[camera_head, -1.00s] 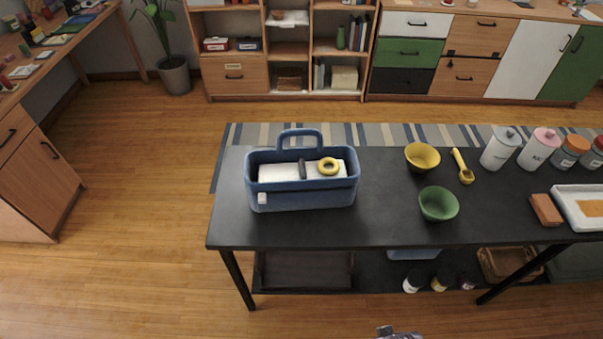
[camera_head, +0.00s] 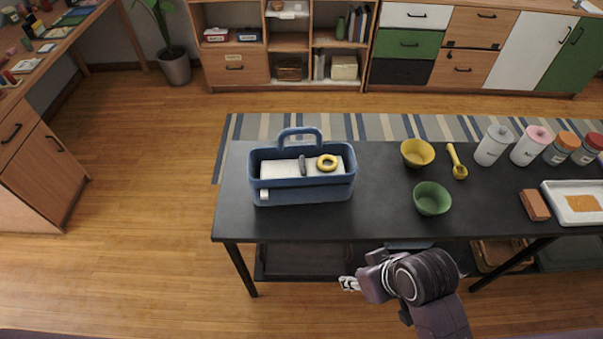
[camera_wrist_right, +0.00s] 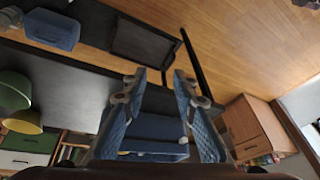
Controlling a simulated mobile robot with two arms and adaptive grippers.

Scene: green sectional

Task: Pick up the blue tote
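The blue tote (camera_head: 304,190) stands upright on the left part of the dark table (camera_head: 385,220), its arched handle (camera_head: 300,131) up. A white block, a yellow ring (camera_head: 327,163) and a dark ring lie in it. My right gripper (camera_head: 349,283) is in front of the table's near edge, below and right of the tote, apart from it. In the right wrist view its fingers (camera_wrist_right: 159,80) are spread and empty, with the tote (camera_wrist_right: 157,128) showing beyond, between them. My left gripper is not in view.
A yellow bowl (camera_head: 417,153), a green bowl (camera_head: 432,198) and a yellow scoop (camera_head: 457,163) stand right of the tote. Canisters (camera_head: 494,145), a brick (camera_head: 535,205) and a white tray (camera_head: 548,190) are further right. A lower shelf lies under the table. Floor at left is clear.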

